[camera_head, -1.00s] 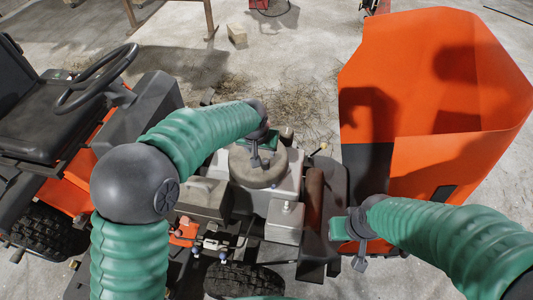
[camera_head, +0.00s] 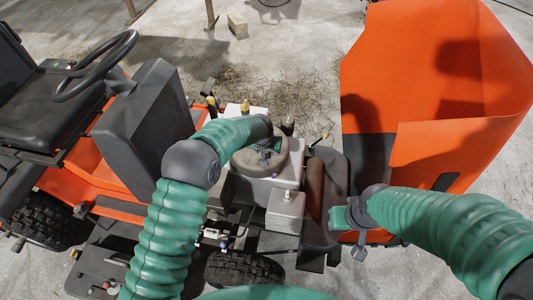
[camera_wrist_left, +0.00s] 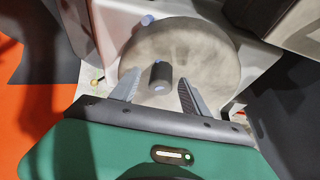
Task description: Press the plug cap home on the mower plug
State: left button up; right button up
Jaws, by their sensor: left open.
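A short dark cylinder with a pale grey end (camera_wrist_left: 160,75), which looks like the plug cap, stands at the beige round engine cover (camera_wrist_left: 205,50) in the left wrist view. My left gripper (camera_wrist_left: 158,82) is open, with one grey finger on each side of the cylinder and gaps between. In the head view my left gripper (camera_head: 264,153) is over the same cover, and its wrist hides part of it. Whether the cylinder is fully seated cannot be told. My right gripper (camera_head: 357,246) hangs beside the machine's dark side; its finger gap is unclear.
The orange hood (camera_head: 430,60) stands raised on the right, near my right arm. The mower's seat (camera_head: 45,110) and steering wheel (camera_head: 95,72) are at left. A light metal box (camera_head: 285,211) and a brown cylinder (camera_head: 315,188) sit beside the cover.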

pick_arm(q)
jog(key=shift+w+f, duration=0.15)
jog(key=shift+f, duration=0.05)
jog(key=shift+r, duration=0.15)
jog(key=c, duration=0.3)
grip_shut()
jog(key=shift+r, duration=0.1)
jog(key=shift+r, duration=0.25)
notch_tip(320, 180, up, 3)
jog(key=shift+f, duration=0.15)
jog(key=s+r, duration=0.1)
jog(key=s, duration=1.5)
jog(key=shift+a+r+b, duration=0.3)
jog(key=shift+a, duration=0.05)
jog(key=shift+s, duration=0.1)
